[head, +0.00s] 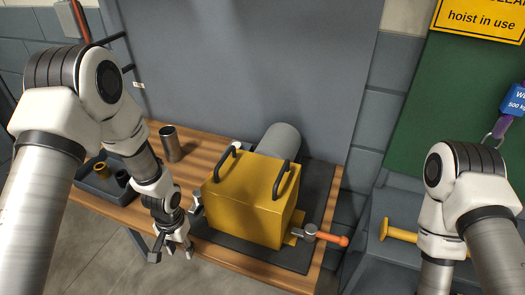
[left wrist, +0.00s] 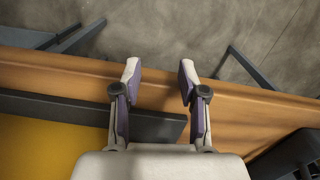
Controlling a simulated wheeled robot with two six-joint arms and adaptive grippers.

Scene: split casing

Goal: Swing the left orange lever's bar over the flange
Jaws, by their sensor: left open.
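The yellow casing (head: 250,195) with two black handles sits on a dark mat on the wooden table. A grey metal piece (head: 197,207) shows at the casing's left side, partly behind my left gripper; no orange bar shows there. An orange lever bar (head: 335,239) sticks out to the right from a grey pivot at the casing's right side. My left gripper (head: 172,250) is open and empty, left of the casing above the table's front edge. In the left wrist view its fingers (left wrist: 160,75) are apart over the wood, with the casing (left wrist: 40,148) at lower left. My right gripper is out of view.
A dark tray (head: 95,187) with small parts and a metal cup (head: 171,144) stand on the table at left. A grey cylinder (head: 280,140) lies behind the casing. A yellow T-shaped piece (head: 397,232) is at right, by my right arm.

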